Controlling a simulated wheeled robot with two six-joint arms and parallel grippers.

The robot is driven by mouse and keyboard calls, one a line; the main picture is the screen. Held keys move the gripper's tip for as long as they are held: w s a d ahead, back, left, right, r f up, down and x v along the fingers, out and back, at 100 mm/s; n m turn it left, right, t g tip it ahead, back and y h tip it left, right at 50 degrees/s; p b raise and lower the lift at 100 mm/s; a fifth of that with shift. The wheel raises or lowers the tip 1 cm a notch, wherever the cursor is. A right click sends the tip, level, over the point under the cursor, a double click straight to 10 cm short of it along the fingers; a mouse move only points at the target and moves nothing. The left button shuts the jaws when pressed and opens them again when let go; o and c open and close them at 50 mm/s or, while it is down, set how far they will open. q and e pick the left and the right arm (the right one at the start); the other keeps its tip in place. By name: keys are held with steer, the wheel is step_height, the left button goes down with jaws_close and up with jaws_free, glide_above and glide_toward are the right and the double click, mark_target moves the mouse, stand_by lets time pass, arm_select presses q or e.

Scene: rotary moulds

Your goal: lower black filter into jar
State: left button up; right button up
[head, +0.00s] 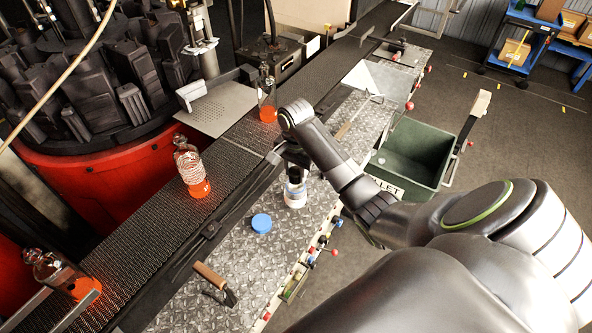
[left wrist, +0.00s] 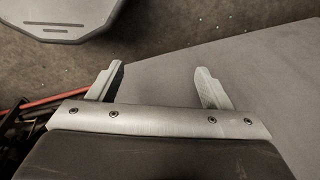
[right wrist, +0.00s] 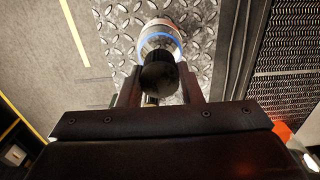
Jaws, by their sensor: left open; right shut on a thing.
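The jar (head: 295,199) stands on the diamond-plate bench, clear with a white label. In the right wrist view the jar (right wrist: 157,28) shows a blue ring near its top. My right gripper (head: 292,162) is above the jar and pointing down. In the right wrist view my right gripper (right wrist: 160,88) is shut on the round black filter (right wrist: 159,78), which overlaps the jar's mouth in the picture. I cannot tell how far the filter is inside the jar. My left gripper (left wrist: 160,85) is open and empty, seen only in the left wrist view.
A blue lid (head: 261,223) lies on the bench (head: 235,255) beside the jar. A wooden-handled brush (head: 215,280) lies nearer. Bottles with orange-red glow (head: 193,170) stand on the conveyor (head: 150,215) at left. A green bin (head: 415,150) is at the bench's right side.

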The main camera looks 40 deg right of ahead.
steer(key=shift+f, duration=0.75)
steer(key=o, duration=1.2)
steer(key=shift+c, duration=0.2)
steer(key=shift+f, duration=0.1)
